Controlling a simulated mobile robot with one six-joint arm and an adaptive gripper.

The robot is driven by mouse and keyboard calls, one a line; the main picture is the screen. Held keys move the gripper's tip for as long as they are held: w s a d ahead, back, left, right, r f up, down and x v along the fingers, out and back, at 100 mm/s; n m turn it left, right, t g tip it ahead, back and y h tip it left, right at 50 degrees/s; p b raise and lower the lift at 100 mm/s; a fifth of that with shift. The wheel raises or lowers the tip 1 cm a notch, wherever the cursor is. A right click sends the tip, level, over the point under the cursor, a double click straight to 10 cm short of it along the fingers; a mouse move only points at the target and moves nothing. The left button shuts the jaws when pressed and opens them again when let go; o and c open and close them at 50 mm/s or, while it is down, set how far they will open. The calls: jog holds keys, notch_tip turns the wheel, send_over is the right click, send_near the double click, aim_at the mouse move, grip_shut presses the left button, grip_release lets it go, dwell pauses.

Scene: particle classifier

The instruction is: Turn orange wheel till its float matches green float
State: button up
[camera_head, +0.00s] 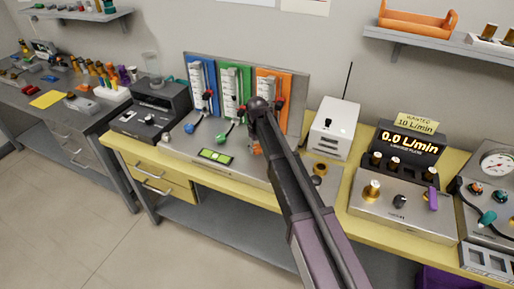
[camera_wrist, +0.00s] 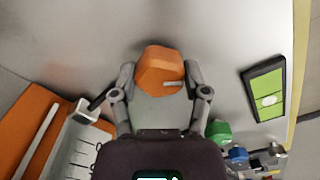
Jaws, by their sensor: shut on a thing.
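The orange wheel (camera_wrist: 158,66) is between the two fingers of my gripper (camera_wrist: 161,70) in the wrist view, and my gripper is shut on it. In the head view only a bit of the orange wheel (camera_head: 256,150) shows beside my arm. The orange panel (camera_head: 275,85) with its clear tube stands at the back of the bench, partly behind my arm. The green panel (camera_head: 234,78) stands just left of it. The floats in both tubes are too small to make out.
The blue panel (camera_head: 195,70) is at the left of the row. The green wheel (camera_head: 223,138) and blue wheel (camera_head: 189,128) lie left of my arm, near a lit green display (camera_head: 215,156). A white box (camera_head: 334,128) with an antenna stands to the right.

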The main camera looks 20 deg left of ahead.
jog(key=shift+s, duration=0.1)
jog(key=o, duration=1.1)
jog(key=shift+o, duration=0.2)
